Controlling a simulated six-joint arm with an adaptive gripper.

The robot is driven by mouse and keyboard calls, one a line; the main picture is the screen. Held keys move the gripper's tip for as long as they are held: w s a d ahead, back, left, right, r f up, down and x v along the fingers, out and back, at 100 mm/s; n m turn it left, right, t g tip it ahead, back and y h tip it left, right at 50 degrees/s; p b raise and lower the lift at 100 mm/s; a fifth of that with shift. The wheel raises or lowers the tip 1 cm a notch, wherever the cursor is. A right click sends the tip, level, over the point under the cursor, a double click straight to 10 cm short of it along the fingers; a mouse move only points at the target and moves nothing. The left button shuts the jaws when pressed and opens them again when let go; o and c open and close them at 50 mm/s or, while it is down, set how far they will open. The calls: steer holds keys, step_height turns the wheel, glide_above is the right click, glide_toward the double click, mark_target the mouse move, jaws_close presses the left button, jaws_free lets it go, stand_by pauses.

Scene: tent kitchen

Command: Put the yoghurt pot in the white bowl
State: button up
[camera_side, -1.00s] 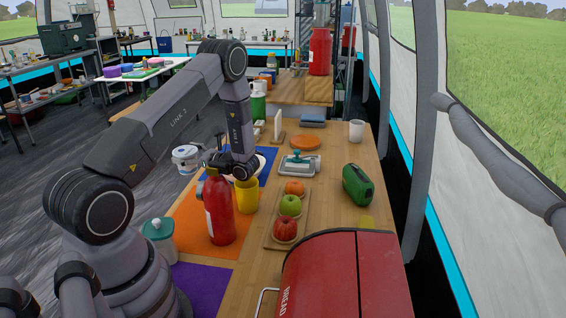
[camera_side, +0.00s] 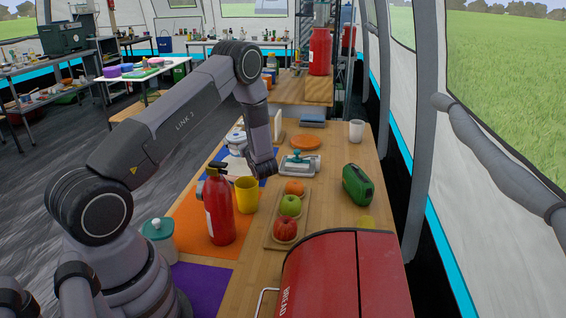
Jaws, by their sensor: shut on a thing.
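The yoghurt pot (camera_side: 236,138), white with some blue, shows just left of my wrist, above the far part of the blue mat.
A red extinguisher-like bottle (camera_side: 219,208) and a yellow cup (camera_side: 246,194) stand close in front of my gripper. A board (camera_side: 271,236) with fruit, a butter dish (camera_side: 299,165) and an orange disc (camera_side: 305,142) lie to the right. A green device (camera_side: 356,185) stands farther right.

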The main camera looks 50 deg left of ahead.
steer(key=shift+w+a+f, duration=0.9)
steer(key=shift+w+f, duration=0.25)
steer(key=shift+f, duration=0.6)
steer(key=shift+w+a+f, duration=0.95)
steer(key=shift+w+f, duration=0.2)
steer(key=shift+f, duration=0.65)
steer(key=shift+w+a+f, duration=0.9)
steer(key=shift+w+f, duration=0.25)
steer(key=shift+f, duration=0.6)
steer(key=shift+f, duration=0.1)
steer(key=shift+f, duration=0.35)
steer(key=shift+f, duration=0.15)
steer(key=o, duration=1.2)
